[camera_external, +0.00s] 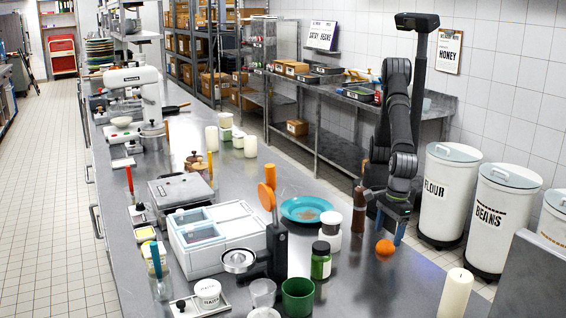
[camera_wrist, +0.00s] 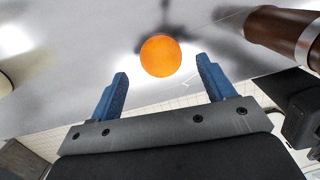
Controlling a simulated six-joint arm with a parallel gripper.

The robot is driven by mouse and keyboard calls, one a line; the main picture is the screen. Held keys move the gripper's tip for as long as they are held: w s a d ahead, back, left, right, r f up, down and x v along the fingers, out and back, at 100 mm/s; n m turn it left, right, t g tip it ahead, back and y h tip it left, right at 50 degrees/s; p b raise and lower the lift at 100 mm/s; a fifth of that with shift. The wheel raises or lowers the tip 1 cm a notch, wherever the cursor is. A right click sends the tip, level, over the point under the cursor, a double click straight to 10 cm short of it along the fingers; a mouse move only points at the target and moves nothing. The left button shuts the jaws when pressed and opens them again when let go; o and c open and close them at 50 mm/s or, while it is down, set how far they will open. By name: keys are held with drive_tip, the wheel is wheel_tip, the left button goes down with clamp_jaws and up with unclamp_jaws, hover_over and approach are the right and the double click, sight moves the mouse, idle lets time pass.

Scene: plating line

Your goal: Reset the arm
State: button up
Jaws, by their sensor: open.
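My gripper (camera_external: 390,222) hangs low over the right part of the steel counter, pointing down. In the wrist view my gripper (camera_wrist: 166,85) has its two blue fingers wide apart with nothing between them. An orange ball-like item (camera_external: 385,247) lies on the counter just below and in front of the fingers. The orange item also shows in the wrist view (camera_wrist: 160,56), beyond the fingertips and apart from them. My arm stands folded upright above the counter's right side.
A brown bottle (camera_external: 359,209) stands close left of my gripper; it shows at the wrist view's upper right (camera_wrist: 280,30). A teal plate (camera_external: 306,203), white-lidded jars (camera_external: 330,222), a green cup (camera_external: 298,290) and a candle (camera_external: 455,294) stand around. White bins (camera_external: 450,190) are beyond the counter.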

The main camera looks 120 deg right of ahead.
sight(387, 241)
drive_tip(key=shift+f, duration=0.1)
idle(0.3)
drive_tip(key=shift+f, duration=0.4)
wheel_tip(387, 241, down, 2)
drive_tip(key=shift+f, duration=0.25)
wheel_tip(387, 241, up, 12)
drive_tip(key=s, duration=0.2)
drive_tip(key=f, duration=0.4)
drive_tip(key=w+f, duration=0.1)
drive_tip(key=f, duration=0.3)
drive_tip(key=w+f, duration=0.1)
drive_tip(key=f, duration=0.3)
drive_tip(key=shift+f, duration=0.15)
wheel_tip(387, 241, up, 16)
drive_tip(key=w+d+m, duration=0.2)
drive_tip(key=w+d, duration=0.5)
drive_tip(key=d, duration=0.4)
drive_tip(key=w+d+m, duration=0.2)
drive_tip(key=w+d, duration=0.5)
drive_tip(key=d, duration=0.4)
drive_tip(key=w+d+m, duration=0.1)
drive_tip(key=d+m, duration=0.1)
drive_tip(key=d, duration=0.9)
drive_tip(key=w+d+m+h, duration=0.1)
drive_tip(key=w+d+m, duration=0.1)
drive_tip(key=d, duration=1)
drive_tip(key=shift+w+d, duration=0.15)
drive_tip(key=shift+w, duration=0.05)
